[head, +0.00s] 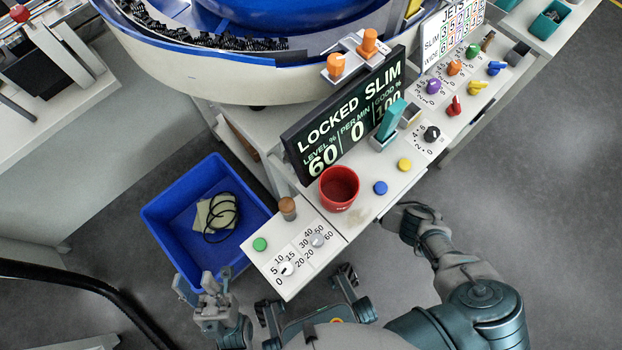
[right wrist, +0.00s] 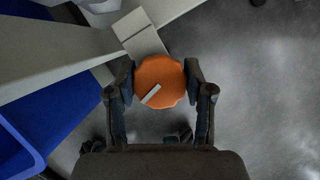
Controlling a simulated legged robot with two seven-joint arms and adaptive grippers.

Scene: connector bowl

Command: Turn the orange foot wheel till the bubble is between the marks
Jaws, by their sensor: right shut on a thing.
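The orange foot wheel (right wrist: 166,76), scalloped with a pale bar on its face, shows in the right wrist view. My right gripper (right wrist: 159,84) has a finger against each side of it and is shut on it. In the head view my right arm reaches to the bench's front edge; the wheel and fingertips are hidden there. My left gripper (head: 203,290) is open and empty, just in front of the blue bin. I cannot make out the bubble or its marks in either view.
A display (head: 345,118) reads LOCKED SLIM, level 60, per min 0, good 100. A red cup (head: 339,188), buttons and dials sit on the bench (head: 365,215). The blue bin (head: 165,225) holds a dark cable. A large bowl feeder (head: 190,75) stands behind. Floor at right is clear.

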